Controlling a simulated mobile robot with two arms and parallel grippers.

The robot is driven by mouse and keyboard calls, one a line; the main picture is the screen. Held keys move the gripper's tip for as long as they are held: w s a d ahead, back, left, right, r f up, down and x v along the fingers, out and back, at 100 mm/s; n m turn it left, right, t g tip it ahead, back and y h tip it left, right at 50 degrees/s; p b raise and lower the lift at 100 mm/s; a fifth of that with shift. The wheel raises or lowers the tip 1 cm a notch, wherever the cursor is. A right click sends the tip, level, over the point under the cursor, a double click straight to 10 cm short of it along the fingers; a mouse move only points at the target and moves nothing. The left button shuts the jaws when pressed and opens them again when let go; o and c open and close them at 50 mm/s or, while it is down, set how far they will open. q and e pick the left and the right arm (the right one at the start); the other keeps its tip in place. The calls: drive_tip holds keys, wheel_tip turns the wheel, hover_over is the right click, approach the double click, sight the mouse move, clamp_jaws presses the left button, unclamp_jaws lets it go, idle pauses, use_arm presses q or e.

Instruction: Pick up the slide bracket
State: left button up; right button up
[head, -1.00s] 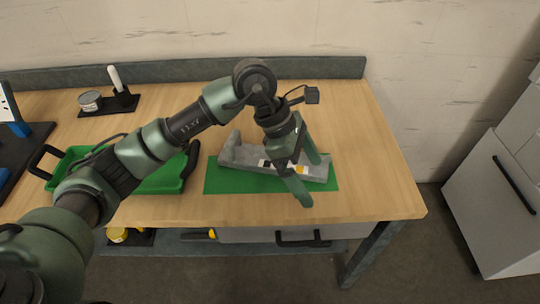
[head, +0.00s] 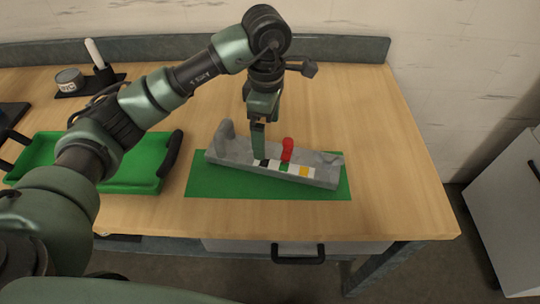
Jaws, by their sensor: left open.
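A long grey bracket (head: 326,173), which I take for the slide bracket, lies on a green mat (head: 215,184). It has a raised rounded end at its left and a front strip with black, green, white and yellow patches. A red rounded part (head: 288,146) stands up near its middle. My left gripper (head: 258,152) points down over the bracket's left half, left of the red part. It is open, with its fingers lined up so that one mostly hides the other. I cannot tell whether the fingertips touch the bracket. My right gripper does not show.
A green tray (head: 126,187) with black handles stands left of the mat. A tin (head: 69,79) and a holder with a white stick (head: 96,52) are at the back left. The tabletop right of the mat is clear. A drawer handle (head: 299,254) is below the front edge.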

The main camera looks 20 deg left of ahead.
sight(268, 153)
use_arm(q)
drive_tip(key=shift+w+f, duration=0.25)
drive_tip(key=shift+f, duration=0.65)
drive_tip(key=shift+s+f+p, duration=0.2)
drive_tip(key=shift+f+p, duration=0.35)
drive_tip(key=shift+f, duration=0.2)
wheel_tip(268, 153, down, 5)
drive_tip(key=shift+w+a+r+p, duration=0.1)
drive_tip(key=shift+w+p, duration=0.05)
drive_tip(key=shift+p, duration=0.65)
drive_tip(key=c, duration=2)
drive_tip(key=shift+w+r, duration=0.1)
